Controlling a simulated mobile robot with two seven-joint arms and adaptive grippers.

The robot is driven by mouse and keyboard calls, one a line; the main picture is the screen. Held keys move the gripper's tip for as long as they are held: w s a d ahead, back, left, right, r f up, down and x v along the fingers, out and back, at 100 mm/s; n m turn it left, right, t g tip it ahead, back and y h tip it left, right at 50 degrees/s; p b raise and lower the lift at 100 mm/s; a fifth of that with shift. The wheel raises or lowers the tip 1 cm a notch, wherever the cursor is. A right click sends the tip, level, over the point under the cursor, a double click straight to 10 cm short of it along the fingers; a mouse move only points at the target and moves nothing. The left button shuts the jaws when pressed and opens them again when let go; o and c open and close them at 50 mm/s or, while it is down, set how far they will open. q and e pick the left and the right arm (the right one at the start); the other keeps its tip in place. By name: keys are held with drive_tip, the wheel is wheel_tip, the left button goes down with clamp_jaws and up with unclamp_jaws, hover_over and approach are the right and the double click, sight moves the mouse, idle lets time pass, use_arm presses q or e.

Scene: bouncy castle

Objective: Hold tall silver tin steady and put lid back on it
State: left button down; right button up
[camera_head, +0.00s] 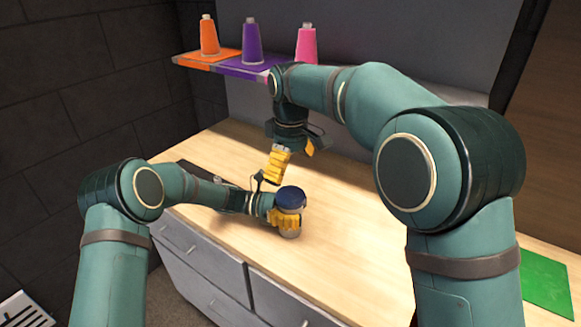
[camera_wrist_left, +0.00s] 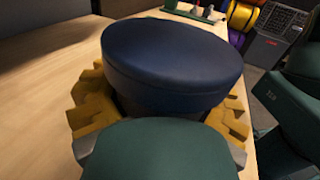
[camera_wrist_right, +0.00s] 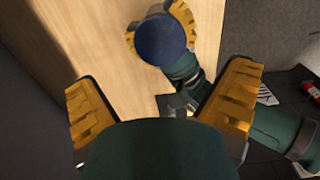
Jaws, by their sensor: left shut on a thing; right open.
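The tall silver tin (camera_head: 291,232) stands upright on the wooden counter, with its dark blue lid (camera_head: 291,197) sitting on top, apparently level. My left gripper (camera_head: 286,219) is shut around the tin's body from the side, below the lid. The lid fills the middle of the left wrist view (camera_wrist_left: 172,62), with yellow finger pads on both sides. My right gripper (camera_head: 276,168) is open and empty, just above and behind the tin. The right wrist view shows the lid (camera_wrist_right: 162,40) beyond the open fingers, clear of them. Most of the tin's body is hidden by the left fingers.
The wooden counter (camera_head: 350,240) is clear around the tin, with grey drawers (camera_head: 200,255) below its front edge. A shelf at the back holds orange (camera_head: 209,38), purple (camera_head: 252,42) and pink (camera_head: 306,44) cones. A green mat (camera_head: 545,282) lies at right.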

sight(290, 194)
drive_tip(key=shift+f, duration=0.1)
drive_tip(key=shift+f, duration=3.95)
drive_tip(key=c, duration=1.3)
drive_tip(key=m, duration=0.5)
drive_tip(key=o, duration=1.2)
drive_tip(key=shift+o, duration=0.2)
drive_tip(key=shift+r, duration=0.1)
